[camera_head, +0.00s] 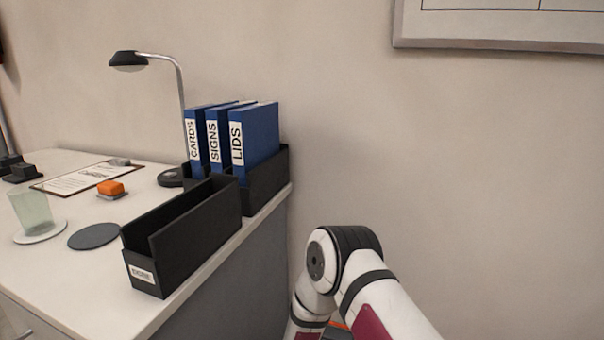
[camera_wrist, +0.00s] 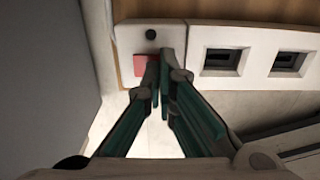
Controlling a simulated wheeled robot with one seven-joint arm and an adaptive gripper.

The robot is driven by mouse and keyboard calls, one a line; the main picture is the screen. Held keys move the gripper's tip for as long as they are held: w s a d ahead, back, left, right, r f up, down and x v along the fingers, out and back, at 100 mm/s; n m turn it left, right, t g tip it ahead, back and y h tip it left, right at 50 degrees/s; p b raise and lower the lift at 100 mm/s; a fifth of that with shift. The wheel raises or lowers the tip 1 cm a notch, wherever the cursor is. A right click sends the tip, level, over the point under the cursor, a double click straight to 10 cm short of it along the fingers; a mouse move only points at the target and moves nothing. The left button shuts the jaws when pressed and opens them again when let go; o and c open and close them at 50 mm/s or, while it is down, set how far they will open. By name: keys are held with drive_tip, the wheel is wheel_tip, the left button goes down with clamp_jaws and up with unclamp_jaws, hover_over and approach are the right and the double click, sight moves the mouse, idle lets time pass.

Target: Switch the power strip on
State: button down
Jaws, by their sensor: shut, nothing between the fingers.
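The power strip (camera_wrist: 200,37) shows in the wrist view as a pale bar across the top. Its left end carries a red switch (camera_wrist: 142,64) and a small dark round button or lamp (camera_wrist: 151,34). Dark sockets sit along it to the right. My gripper (camera_wrist: 159,68) is shut and empty, with its fingertips over the red switch's right edge. The fingertips hide part of the switch, and I cannot tell whether they touch it or which way it is set. The head view shows neither the strip nor the fingertips.
A white desk (camera_head: 262,218) stands left of my arm in the head view. On it are an empty black bin (camera_head: 190,240), blue binders (camera_head: 255,135), a lamp (camera_head: 128,60), a glass (camera_head: 30,210) and an orange block (camera_head: 110,187). A wall is behind.

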drive_tip(key=shift+f, duration=0.25)
drive_tip(key=shift+r+p, duration=2.45)
drive_tip(key=shift+r, duration=1.15)
